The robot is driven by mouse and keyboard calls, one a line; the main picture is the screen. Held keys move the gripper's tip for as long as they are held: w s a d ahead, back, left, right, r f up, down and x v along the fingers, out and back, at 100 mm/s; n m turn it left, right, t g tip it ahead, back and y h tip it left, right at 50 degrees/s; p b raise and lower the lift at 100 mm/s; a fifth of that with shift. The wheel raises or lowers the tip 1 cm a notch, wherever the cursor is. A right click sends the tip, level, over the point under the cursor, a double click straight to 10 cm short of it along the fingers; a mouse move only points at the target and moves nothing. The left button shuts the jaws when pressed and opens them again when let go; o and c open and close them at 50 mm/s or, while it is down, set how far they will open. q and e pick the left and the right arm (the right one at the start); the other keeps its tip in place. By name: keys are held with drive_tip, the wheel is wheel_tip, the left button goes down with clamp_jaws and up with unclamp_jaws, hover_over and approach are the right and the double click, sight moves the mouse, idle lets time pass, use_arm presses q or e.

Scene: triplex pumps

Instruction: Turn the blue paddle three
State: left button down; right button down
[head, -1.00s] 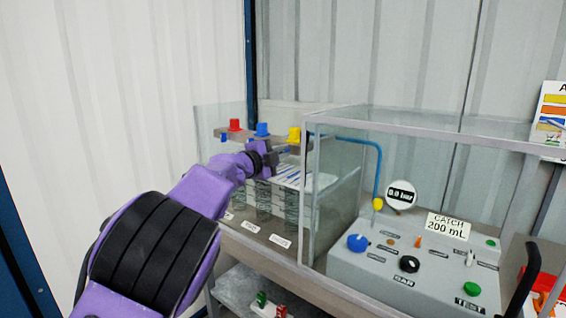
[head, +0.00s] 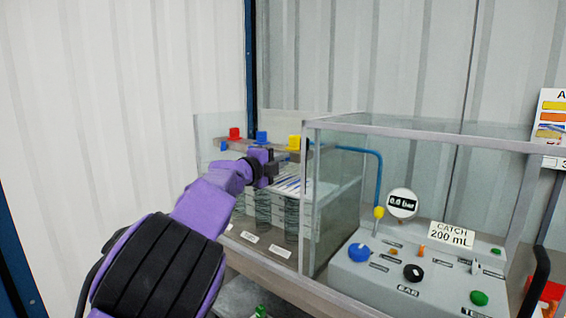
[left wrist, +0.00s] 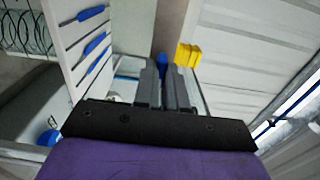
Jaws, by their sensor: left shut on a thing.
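My left gripper (head: 270,167) is at the stepped rack inside the clear case, below the blue block (head: 262,138) and yellow block (head: 294,142). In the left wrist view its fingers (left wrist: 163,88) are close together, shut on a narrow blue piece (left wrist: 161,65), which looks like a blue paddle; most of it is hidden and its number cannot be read. The yellow block (left wrist: 187,55) is just beyond the right finger. Several other blue paddles (left wrist: 95,44) lie on the white panel at the left. My right gripper is not in view.
A clear-walled case with a grey frame (head: 430,131) stands to the right. In front is a grey control box (head: 385,278) with knobs, a gauge (head: 402,203) reading 0.0 bar and a "CATCH 200 mL" sign (head: 451,236). A red block (head: 234,134) sits at the rack's left.

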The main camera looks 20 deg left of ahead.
use_arm(q)
drive_tip(key=c, duration=1.4)
unclamp_jaws()
drive_tip(key=shift+d+f, duration=0.1)
drive_tip(key=shift+f, duration=0.1)
drive_tip(key=shift+o, duration=1)
drive_tip(key=shift+d+r, duration=0.1)
drive_tip(key=shift+s, duration=0.1)
drive_tip(key=b+v, duration=0.5)
drive_tip(key=v, duration=0.5)
drive_tip(key=shift+s+b, duration=0.2)
drive_tip(key=shift+b, duration=0.2)
drive_tip(key=shift+r, duration=0.1)
